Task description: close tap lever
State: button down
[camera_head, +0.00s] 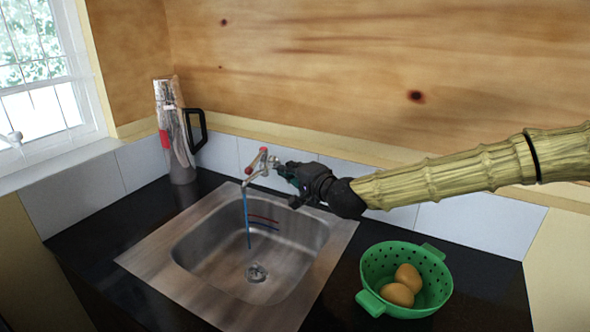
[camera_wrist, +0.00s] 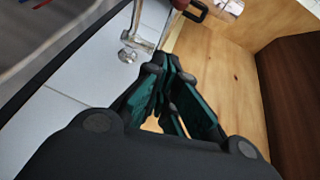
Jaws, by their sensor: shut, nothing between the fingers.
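The tap (camera_head: 256,168) stands at the back edge of the steel sink (camera_head: 140,260), with a red-tipped lever (camera_head: 264,151) on top. A thin blue stream (camera_head: 247,215) drops from its spout into the basin. My gripper (camera_head: 281,172) is shut and empty, just right of the tap body. Whether it touches the tap cannot be told. In the wrist view the closed fingertips (camera_wrist: 166,66) lie just below the metal tap (camera_wrist: 140,42). A dark red handle end (camera_wrist: 181,4) shows at the top edge there, partly cut off.
A green colander (camera_head: 372,275) with two brown eggs (camera_head: 398,294) stands right of the sink on the dark counter. A tall jug with a black handle (camera_head: 197,130) stands at the back left corner. White tiles and a plywood wall (camera_head: 350,60) are close behind the tap.

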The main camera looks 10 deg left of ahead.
aim_at(258, 161)
jog(key=w+a, duration=0.1)
jog(key=a, duration=0.1)
jog(key=w+a+p, duration=0.1)
jog(key=a, duration=0.1)
jog(key=w+a+f+p, duration=0.1)
jog(key=a, duration=0.1)
jog(key=shift+w+a, duration=0.15)
jog(key=shift+a, duration=0.15)
jog(key=shift+w+a, duration=0.1)
jog(key=shift+a, duration=0.05)
